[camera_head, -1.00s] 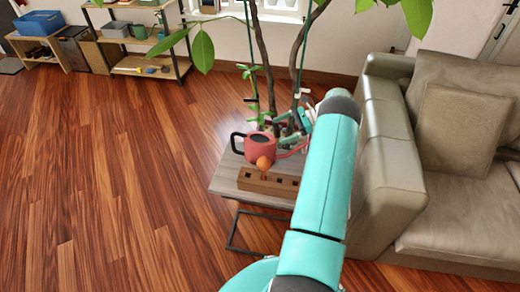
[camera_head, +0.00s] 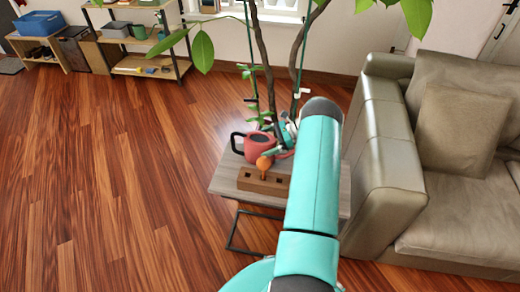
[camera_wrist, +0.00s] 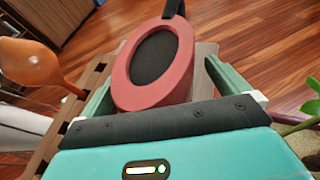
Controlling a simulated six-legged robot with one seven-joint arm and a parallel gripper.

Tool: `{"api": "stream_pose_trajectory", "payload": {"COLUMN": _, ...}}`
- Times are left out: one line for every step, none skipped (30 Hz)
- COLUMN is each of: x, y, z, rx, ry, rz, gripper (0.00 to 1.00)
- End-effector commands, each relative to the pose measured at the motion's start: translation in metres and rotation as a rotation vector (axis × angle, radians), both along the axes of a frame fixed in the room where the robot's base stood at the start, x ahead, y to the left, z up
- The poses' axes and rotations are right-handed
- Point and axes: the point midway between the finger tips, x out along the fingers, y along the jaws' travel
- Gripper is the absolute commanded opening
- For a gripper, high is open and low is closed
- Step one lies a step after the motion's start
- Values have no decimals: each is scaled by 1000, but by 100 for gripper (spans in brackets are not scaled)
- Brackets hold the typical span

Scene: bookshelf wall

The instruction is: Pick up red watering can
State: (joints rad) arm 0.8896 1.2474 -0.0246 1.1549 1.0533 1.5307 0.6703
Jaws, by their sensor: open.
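The red watering can (camera_head: 259,151) stands on a small side table (camera_head: 226,176), its black handle toward the left. In the wrist view the can (camera_wrist: 148,96) fills the space ahead of my palm, with its dark round opening facing me and its handle at the top. My gripper (camera_wrist: 158,72) is open, with one teal finger on each side of the can; I cannot tell whether either touches. In the head view my gripper (camera_head: 284,137) is at the can's right side, partly hidden by the plant and my arm.
A wooden block with holes (camera_head: 262,184) sits in front of the can, with an orange rounded object (camera_head: 264,163) standing on it. Plant stems (camera_head: 267,75) rise behind the can. A sofa (camera_head: 385,170) stands right of the table. The floor on the left is clear.

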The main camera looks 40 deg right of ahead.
Motion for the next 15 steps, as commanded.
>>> {"api": "stream_pose_trajectory", "payload": {"x": 0, "y": 0, "z": 0, "rx": 0, "ry": 0, "rz": 0, "gripper": 100}}
{"api": "stream_pose_trajectory", "payload": {"x": 0, "y": 0, "z": 0, "rx": 0, "ry": 0, "rz": 0, "gripper": 94}}
{"api": "stream_pose_trajectory", "payload": {"x": 0, "y": 0, "z": 0, "rx": 0, "ry": 0, "rz": 0, "gripper": 86}}
{"api": "stream_pose_trajectory", "payload": {"x": 0, "y": 0, "z": 0, "rx": 0, "ry": 0, "rz": 1, "gripper": 80}}
{"api": "stream_pose_trajectory", "payload": {"x": 0, "y": 0, "z": 0, "rx": 0, "ry": 0, "rz": 1, "gripper": 74}}
{"api": "stream_pose_trajectory", "payload": {"x": 0, "y": 0, "z": 0, "rx": 0, "ry": 0, "rz": 1, "gripper": 67}}
{"api": "stream_pose_trajectory", "payload": {"x": 0, "y": 0, "z": 0, "rx": 0, "ry": 0, "rz": 1, "gripper": 61}}
{"api": "stream_pose_trajectory", "payload": {"x": 0, "y": 0, "z": 0, "rx": 0, "ry": 0, "rz": 1, "gripper": 55}}
{"api": "stream_pose_trajectory", "payload": {"x": 0, "y": 0, "z": 1, "rx": 0, "ry": -2, "rz": 1, "gripper": 52}}
{"api": "stream_pose_trajectory", "payload": {"x": 0, "y": 0, "z": 1, "rx": 0, "ry": -2, "rz": 1, "gripper": 52}}
{"api": "stream_pose_trajectory", "payload": {"x": 0, "y": 0, "z": 1, "rx": 0, "ry": -2, "rz": 1, "gripper": 52}}
{"api": "stream_pose_trajectory", "payload": {"x": 0, "y": 0, "z": 1, "rx": 0, "ry": -2, "rz": 1, "gripper": 52}}
{"api": "stream_pose_trajectory", "payload": {"x": 0, "y": 0, "z": 1, "rx": 0, "ry": -2, "rz": 1, "gripper": 52}}
{"api": "stream_pose_trajectory", "payload": {"x": 0, "y": 0, "z": 1, "rx": 0, "ry": -2, "rz": 1, "gripper": 52}}
{"api": "stream_pose_trajectory", "payload": {"x": 0, "y": 0, "z": 2, "rx": 0, "ry": -2, "rz": 1, "gripper": 47}}
